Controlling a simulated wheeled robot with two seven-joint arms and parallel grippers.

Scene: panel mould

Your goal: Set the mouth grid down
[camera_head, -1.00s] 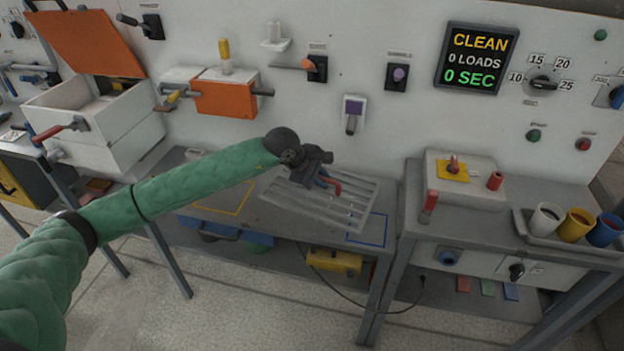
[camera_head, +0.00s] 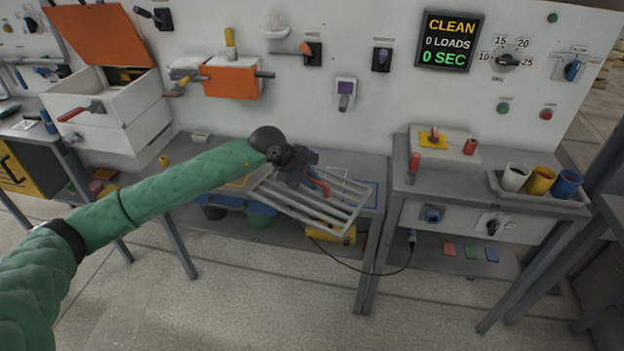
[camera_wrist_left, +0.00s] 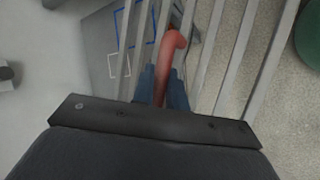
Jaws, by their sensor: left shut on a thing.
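The mouth grid (camera_head: 335,208) is a grey frame of parallel bars with a red handle (camera_head: 320,187). My left gripper (camera_head: 312,178) is shut on the red handle and holds the grid in front of and above the grey bench. In the left wrist view the red handle (camera_wrist_left: 170,70) stands between the blue fingertips, with the bars (camera_wrist_left: 235,60) beyond it. The grid looks tilted in the head view and overhangs the bench's front edge. A blue outlined square (camera_head: 366,192) on the bench shows partly behind the grid. My right gripper is not in view.
The grey bench (camera_head: 345,160) has a yellow outline partly behind my arm. To the right stands a table with a tray of cups (camera_head: 495,185). A screen (camera_head: 450,40) reads CLEAN.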

